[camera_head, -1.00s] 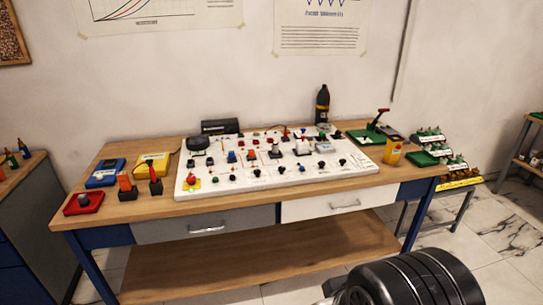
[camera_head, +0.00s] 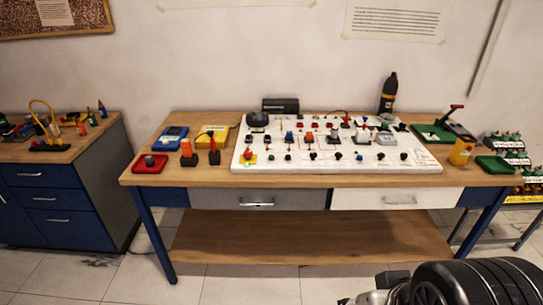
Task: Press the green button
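The white panel (camera_head: 330,168) lies on the wooden table. It carries many small knobs, switches and buttons in red, black, blue, orange and other colours. They are too small for me to tell for certain which one is the green button. A red knob on a yellow base (camera_head: 247,158) sits at the panel's front left corner. A black ribbed part of my arm (camera_head: 478,284) shows at the bottom right, in front of the table and apart from the panel. I can make out no gripper fingers.
On the table (camera_head: 215,178), a red box (camera_head: 150,164), blue meter (camera_head: 171,138) and yellow meter (camera_head: 212,135) stand left of the panel. A dark bottle (camera_head: 388,93) stands behind it. A green lever device (camera_head: 434,132) and yellow container (camera_head: 461,151) stand right. A cabinet (camera_head: 60,195) is further left.

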